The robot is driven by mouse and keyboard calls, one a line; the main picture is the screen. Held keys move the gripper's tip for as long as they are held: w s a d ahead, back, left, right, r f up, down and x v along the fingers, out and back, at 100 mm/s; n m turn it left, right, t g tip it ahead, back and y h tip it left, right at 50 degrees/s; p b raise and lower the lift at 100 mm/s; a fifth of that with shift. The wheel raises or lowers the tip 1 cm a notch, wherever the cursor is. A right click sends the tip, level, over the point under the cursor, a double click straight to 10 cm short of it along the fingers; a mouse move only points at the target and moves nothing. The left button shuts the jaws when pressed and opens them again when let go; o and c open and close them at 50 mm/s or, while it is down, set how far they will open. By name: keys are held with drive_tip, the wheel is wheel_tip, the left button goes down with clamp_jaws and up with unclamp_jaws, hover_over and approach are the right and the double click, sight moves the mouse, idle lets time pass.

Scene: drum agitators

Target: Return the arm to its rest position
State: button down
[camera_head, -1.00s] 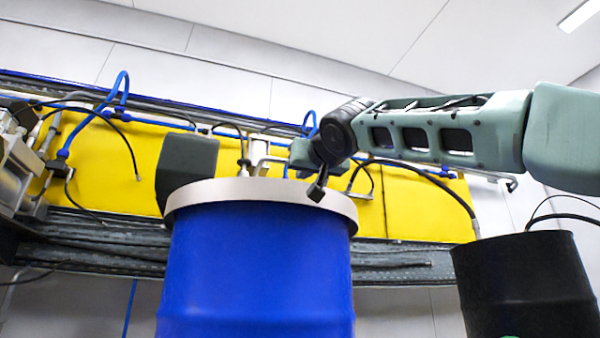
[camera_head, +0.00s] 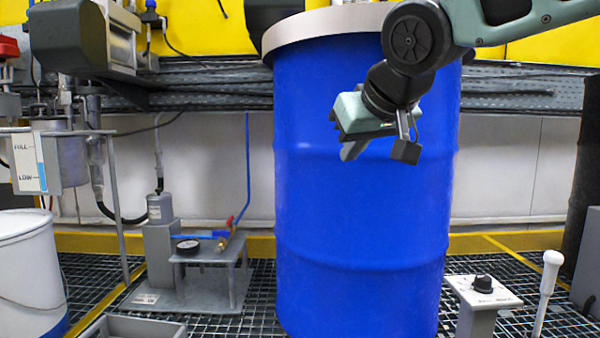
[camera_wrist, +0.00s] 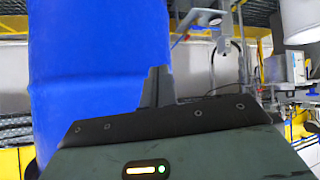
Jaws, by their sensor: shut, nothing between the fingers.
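My gripper (camera_head: 350,150) hangs in front of the upper part of the blue drum (camera_head: 360,240) in the head view, with my arm coming in from the upper right. Its fingers point down and to the left, and I see nothing held in them. In the wrist view my gripper (camera_wrist: 158,80) shows its fingers together at the centre, shut and empty. The blue drum (camera_wrist: 95,60) fills the left of that view, close behind the fingers. I cannot tell how wide the gap to the drum is.
A grey control post (camera_head: 482,300) with a knob and a white-handled lever (camera_head: 545,285) stand at lower right. A grey pump stand (camera_head: 185,260) with a gauge is left of the drum. A white bucket (camera_head: 25,265) stands far left. A black drum (camera_head: 583,190) is at the right edge.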

drive_tip(key=s+f+n+g+p, duration=0.2)
drive_tip(key=s+f+g+p, duration=0.3)
drive_tip(key=s+f, duration=0.75)
drive_tip(key=s+d+f+g+h+p, duration=0.1)
drive_tip(key=s+d+f+g+p, duration=0.15)
drive_tip(key=s, duration=0.55)
drive_tip(key=s+d+f+g+h+p, duration=0.1)
drive_tip(key=s+d+f+g+p, duration=0.15)
drive_tip(key=s, duration=0.55)
wheel_tip(320, 180, up, 36)
drive_tip(key=p, duration=3.7)
drive_tip(key=shift+w+d+n, duration=0.35)
drive_tip(key=shift+n, duration=0.05)
